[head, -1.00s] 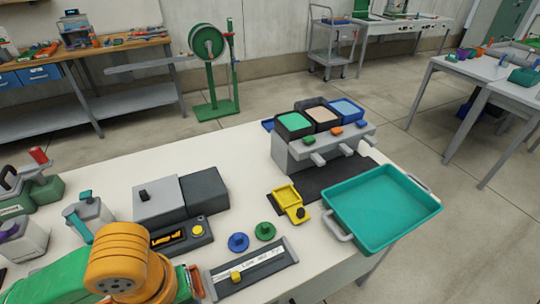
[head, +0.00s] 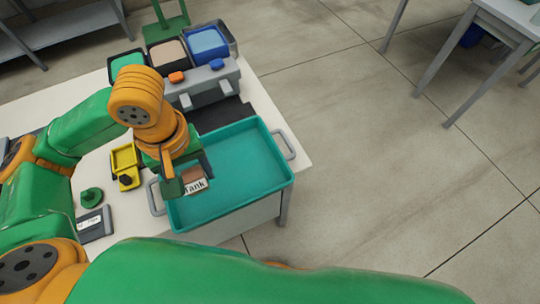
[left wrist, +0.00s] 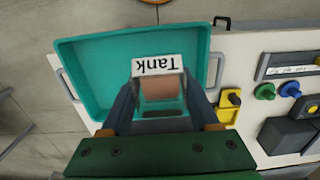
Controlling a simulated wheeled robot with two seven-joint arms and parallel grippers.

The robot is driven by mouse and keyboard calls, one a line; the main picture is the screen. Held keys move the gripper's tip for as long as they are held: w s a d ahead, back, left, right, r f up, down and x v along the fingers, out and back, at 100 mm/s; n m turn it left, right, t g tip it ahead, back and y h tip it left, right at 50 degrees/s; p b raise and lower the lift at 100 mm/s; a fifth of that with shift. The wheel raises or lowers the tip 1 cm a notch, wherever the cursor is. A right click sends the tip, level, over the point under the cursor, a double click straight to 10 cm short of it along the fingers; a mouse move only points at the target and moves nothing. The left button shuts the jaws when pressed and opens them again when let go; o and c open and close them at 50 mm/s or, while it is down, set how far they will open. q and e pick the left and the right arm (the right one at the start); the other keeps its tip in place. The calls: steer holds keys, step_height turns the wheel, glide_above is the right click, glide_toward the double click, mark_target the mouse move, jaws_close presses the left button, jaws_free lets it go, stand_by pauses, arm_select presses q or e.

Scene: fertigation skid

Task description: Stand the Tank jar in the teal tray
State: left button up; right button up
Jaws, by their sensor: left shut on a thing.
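The Tank jar (head: 196,186) shows its white label with "Tank" and a brownish part above it in the head view. My left gripper (head: 186,178) is shut on it, at the left part of the teal tray (head: 250,155). In the left wrist view the jar (left wrist: 158,68) sits between the two fingers, its label upside down, with the tray (left wrist: 85,60) behind it. I cannot tell whether the jar's base touches the tray floor. The fingers and wrist hide part of the jar. My right gripper is not in view.
A grey dispenser (head: 215,85) with several coloured bins stands behind the tray. A yellow piece (head: 124,162) and a green knob (head: 91,196) lie left of it. The tray has grey side handles (head: 285,145). Its right part is empty.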

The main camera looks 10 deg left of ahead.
arm_select(q)
steer(key=w+d+f+b, duration=0.1)
steer(key=w+d+f, duration=0.25)
steer(key=w, duration=0.35)
steer(key=b, duration=0.1)
glide_above(245, 165)
step_height(245, 165, down, 7)
steer(key=shift+d+r, duration=0.1)
step_height(245, 165, down, 3)
steer(key=shift+r, duration=0.2)
steer(key=shift+f, duration=0.1)
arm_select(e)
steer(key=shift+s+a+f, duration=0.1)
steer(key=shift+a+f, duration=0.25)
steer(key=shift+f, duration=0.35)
arm_select(q)
steer(key=shift+f, duration=0.1)
steer(key=o, duration=1.4)
steer(key=shift+o, duration=0.2)
step_height(245, 165, up, 12)
steer(key=shift+p, duration=0.4)
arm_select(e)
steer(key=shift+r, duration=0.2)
